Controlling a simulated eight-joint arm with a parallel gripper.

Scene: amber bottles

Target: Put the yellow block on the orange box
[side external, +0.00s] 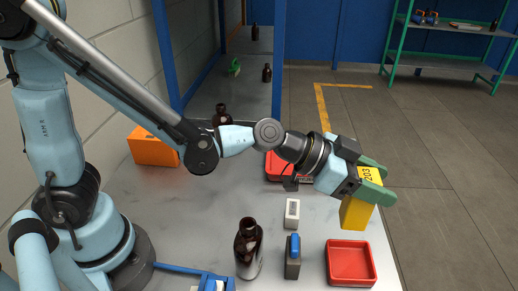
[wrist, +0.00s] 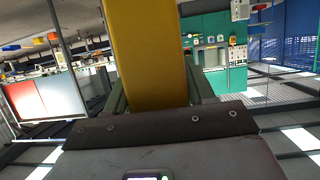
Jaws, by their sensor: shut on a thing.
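The yellow block (side external: 357,213) has dark digits on it and is held tilted in the air above the right edge of the table. My gripper (side external: 374,182), with green fingers, is shut on it. In the wrist view the yellow block (wrist: 146,55) stands up between my fingers (wrist: 152,85) and fills the upper middle. The orange box (side external: 153,148) sits at the back left of the table, beyond my arm and far to the left of my gripper. Its top looks bare; its right end is close to my arm link in the picture.
A brown bottle (side external: 248,250) stands near the front, another (side external: 221,115) at the back. A red tray (side external: 350,263) lies front right; a second red tray (side external: 276,168) is partly hidden by my arm. A white block (side external: 292,213) and a grey-blue item (side external: 293,258) stand between.

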